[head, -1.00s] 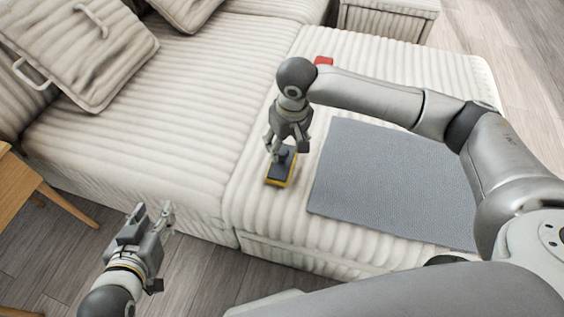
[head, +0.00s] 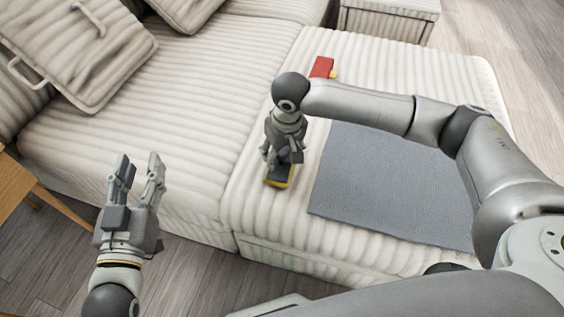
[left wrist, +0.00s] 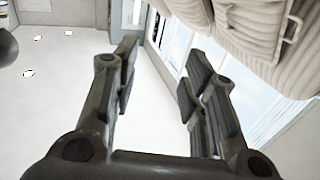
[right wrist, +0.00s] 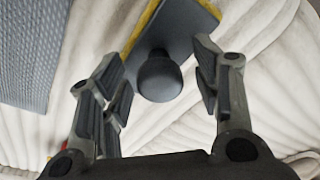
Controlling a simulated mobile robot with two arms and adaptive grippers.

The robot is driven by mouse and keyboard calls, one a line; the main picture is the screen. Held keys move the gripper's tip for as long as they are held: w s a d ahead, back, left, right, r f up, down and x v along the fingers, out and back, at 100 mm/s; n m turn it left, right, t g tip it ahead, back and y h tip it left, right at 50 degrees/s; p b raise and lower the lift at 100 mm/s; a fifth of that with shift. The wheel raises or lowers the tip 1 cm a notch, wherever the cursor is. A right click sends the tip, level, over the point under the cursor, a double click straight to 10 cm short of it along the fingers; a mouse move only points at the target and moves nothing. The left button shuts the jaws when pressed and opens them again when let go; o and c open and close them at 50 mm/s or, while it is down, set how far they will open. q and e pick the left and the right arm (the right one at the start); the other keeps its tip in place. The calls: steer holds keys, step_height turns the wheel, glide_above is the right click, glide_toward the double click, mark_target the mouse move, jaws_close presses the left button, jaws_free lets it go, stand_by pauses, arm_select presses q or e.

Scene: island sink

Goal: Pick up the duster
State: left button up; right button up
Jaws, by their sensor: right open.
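The duster (head: 280,180) is a dark block with a yellow edge, lying on the white ribbed sofa seat left of the grey mat. In the right wrist view its round dark knob (right wrist: 159,80) stands up from the grey plate (right wrist: 181,28). My right gripper (head: 280,163) is directly over it and open, with a finger on each side of the knob and gaps visible on both sides. In the head view the gripper hides the knob and part of the block. My left gripper (head: 138,164) is open and empty, raised in front of the sofa.
The grey mat (head: 385,185) lies flat on the seat right of the duster. A red object with a yellow end (head: 321,67) lies behind my right arm. Cushions (head: 85,40) lie at the back left, and a wooden table (head: 22,190) stands at the left edge.

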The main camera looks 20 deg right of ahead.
mark_target(280, 152)
steer(key=c, duration=1.2)
steer(key=shift+o, duration=0.2)
steer(key=shift+r, duration=0.15)
arm_select(q)
steer(key=s+a+f+g+y+p, duration=0.25)
steer(key=f+g, duration=0.25)
steer(key=f, duration=0.4)
arm_select(e)
steer(key=r, duration=0.3)
steer(key=shift+s+a+r, duration=0.15)
steer(key=shift+a+r, duration=0.15)
steer(key=shift+r, duration=0.05)
arm_select(q)
steer(key=s+a+f+g+p, duration=0.2)
steer(key=s+f+g, duration=0.1)
steer(key=s, duration=0.4)
steer(key=s+a+f+g+y+p, duration=0.1)
steer(key=s+a+f+g+p, duration=0.1)
steer(key=s+g, duration=0.4)
steer(key=shift+s+a+f+n+p, duration=0.2)
steer(key=shift+s+f+n+p, duration=0.25)
steer(key=shift+s, duration=0.3)
arm_select(e)
steer(key=s+a+r, duration=0.6)
steer(key=a+r, duration=0.3)
steer(key=a, duration=0.2)
steer(key=shift+s+a, duration=0.3)
steer(key=shift+s, duration=0.05)
